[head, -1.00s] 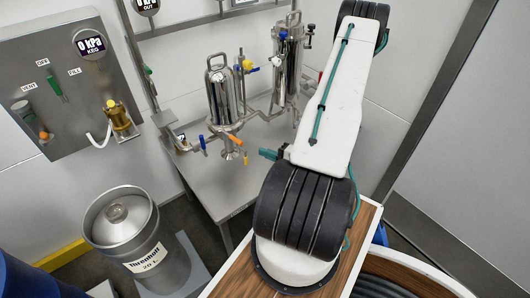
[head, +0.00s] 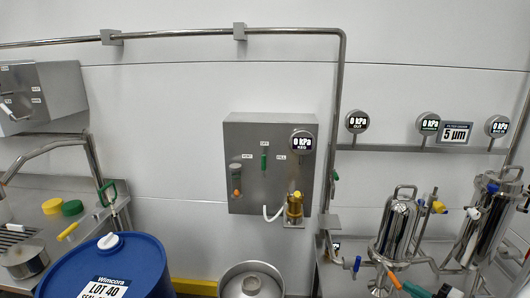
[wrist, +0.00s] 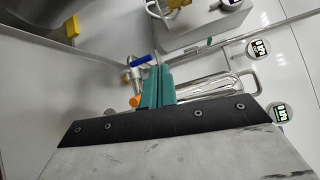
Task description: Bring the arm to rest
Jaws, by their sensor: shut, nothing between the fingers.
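My gripper (wrist: 158,84) shows in the wrist view as two teal fingers pressed together, with nothing between them. In the wrist view the fingers lie in front of steel pipework with a blue valve handle (wrist: 142,60) and an orange handle (wrist: 135,102). I cannot tell how far the fingertips are from it. A steel housing (wrist: 215,88) lies just right of the fingers in that view.
In the head view, a control panel (head: 241,165) is on the wall. A blue drum (head: 150,262) and a steel keg (head: 235,283) stand below. Steel filter housings (head: 396,228) stand at right, under round gauges (head: 357,122).

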